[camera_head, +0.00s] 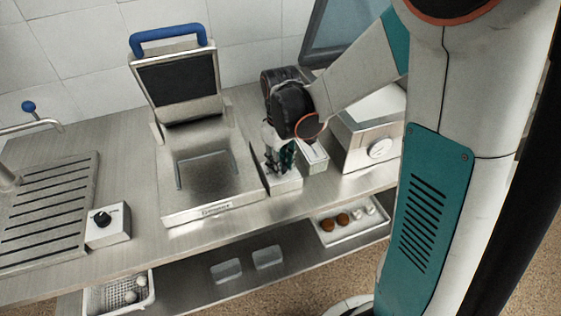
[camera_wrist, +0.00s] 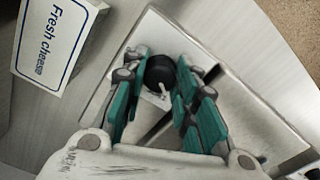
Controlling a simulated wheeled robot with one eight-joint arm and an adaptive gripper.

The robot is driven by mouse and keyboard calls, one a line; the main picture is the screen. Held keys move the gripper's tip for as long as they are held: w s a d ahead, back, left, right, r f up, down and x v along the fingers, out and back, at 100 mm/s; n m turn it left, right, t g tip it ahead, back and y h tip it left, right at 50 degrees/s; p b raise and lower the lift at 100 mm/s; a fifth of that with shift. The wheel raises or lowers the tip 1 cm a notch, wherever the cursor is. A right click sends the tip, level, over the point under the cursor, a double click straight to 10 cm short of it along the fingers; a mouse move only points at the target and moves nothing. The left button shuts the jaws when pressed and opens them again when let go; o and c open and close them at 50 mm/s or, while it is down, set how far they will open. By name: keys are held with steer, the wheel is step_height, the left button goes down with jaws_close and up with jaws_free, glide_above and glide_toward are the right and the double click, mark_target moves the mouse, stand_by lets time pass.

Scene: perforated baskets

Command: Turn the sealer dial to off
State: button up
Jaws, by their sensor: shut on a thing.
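The black dial (camera_wrist: 160,72) sits on the top of a small pale metal control box (camera_head: 283,184). My gripper (camera_wrist: 163,68) points down at this box, with its teal-sided fingers on either side of the dial, shut on it. It also shows in the head view (camera_head: 279,168), where the fingers hide the dial. A pale mark shows beside the dial's lower edge in the wrist view. I cannot tell which setting the dial is at.
A white "Fresh cheese" box (camera_wrist: 57,42) stands close beside my gripper. A separate black-knob box (camera_head: 107,225) is farther left.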

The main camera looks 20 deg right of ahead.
steer(key=n, duration=0.6)
steer(key=shift+n, duration=0.4)
stand_by(0.3)
steer(key=o, duration=1.1)
step_height(320, 180, up, 12)
stand_by(0.3)
